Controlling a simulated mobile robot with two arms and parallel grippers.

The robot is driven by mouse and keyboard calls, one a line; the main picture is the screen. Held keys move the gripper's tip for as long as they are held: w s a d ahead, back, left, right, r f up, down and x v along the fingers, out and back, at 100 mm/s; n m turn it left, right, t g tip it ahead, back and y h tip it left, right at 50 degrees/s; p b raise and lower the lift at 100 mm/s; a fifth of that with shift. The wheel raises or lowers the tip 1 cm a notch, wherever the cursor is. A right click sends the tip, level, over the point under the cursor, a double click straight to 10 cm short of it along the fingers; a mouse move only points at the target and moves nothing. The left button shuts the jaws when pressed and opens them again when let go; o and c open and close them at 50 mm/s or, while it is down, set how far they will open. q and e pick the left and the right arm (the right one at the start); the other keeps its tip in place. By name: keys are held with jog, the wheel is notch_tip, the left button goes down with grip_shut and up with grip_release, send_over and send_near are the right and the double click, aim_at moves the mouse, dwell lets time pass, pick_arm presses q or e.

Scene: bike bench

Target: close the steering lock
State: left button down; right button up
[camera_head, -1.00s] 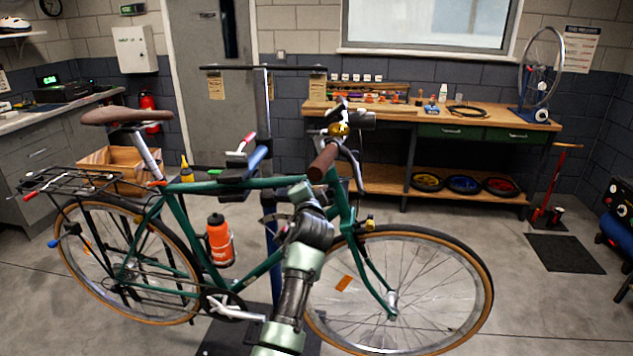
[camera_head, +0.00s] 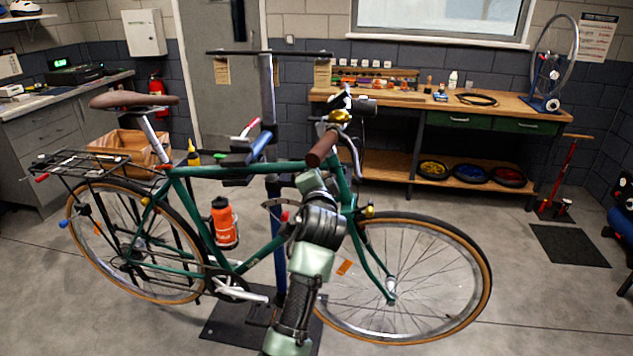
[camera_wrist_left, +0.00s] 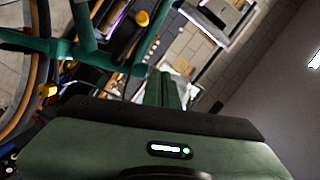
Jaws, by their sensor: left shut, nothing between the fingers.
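A green bicycle (camera_head: 280,165) stands side-on, with its front wheel (camera_head: 405,280) to the right and brown grips on the handlebar (camera_head: 322,150). My left arm comes up from the bottom centre and covers part of the head tube and down tube. My left gripper (camera_wrist_left: 168,88) is shut and empty in the left wrist view, close to the green frame tubes (camera_wrist_left: 62,50). In the head view its fingertips are hidden by the wrist. Small yellow parts show near the frame (camera_wrist_left: 142,18). I cannot make out the steering lock for certain. My right gripper is not in view.
A work stand (camera_head: 266,90) holds the bicycle over a dark base plate (camera_head: 225,325). An orange bottle (camera_head: 224,222) sits on the frame. A wooden workbench (camera_head: 400,98) stands behind. The floor right of the front wheel is clear up to a dark mat (camera_head: 570,245).

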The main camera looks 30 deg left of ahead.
pick_arm(q)
jog(key=shift+v, duration=1.35)
jog(key=shift+w+d+r, duration=0.1)
jog(key=shift+d, duration=0.15)
